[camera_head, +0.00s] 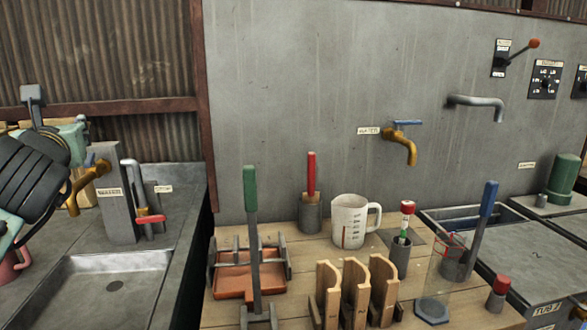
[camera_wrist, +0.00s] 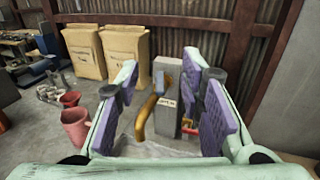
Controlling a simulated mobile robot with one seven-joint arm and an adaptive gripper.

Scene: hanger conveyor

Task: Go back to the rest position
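My gripper (camera_wrist: 168,88) fills the lower half of the wrist view, with its purple-padded fingers spread wide apart. Nothing is held between them. A brass tap (camera_wrist: 145,118) and a grey post (camera_wrist: 167,88) with a label show beyond the gap. In the head view, dark and pale green parts of my arm show at the left edge, over the sink area. The fingertips cannot be made out there.
A sink (camera_head: 115,287) is at left, beside a brass tap (camera_head: 88,183) and a red-handled lever (camera_head: 150,218). A wooden table (camera_head: 300,258) holds a white measuring jug (camera_head: 350,222), a green-handled tool (camera_head: 251,215) and wooden holders. Reddish buckets (camera_wrist: 75,128) stand on the floor.

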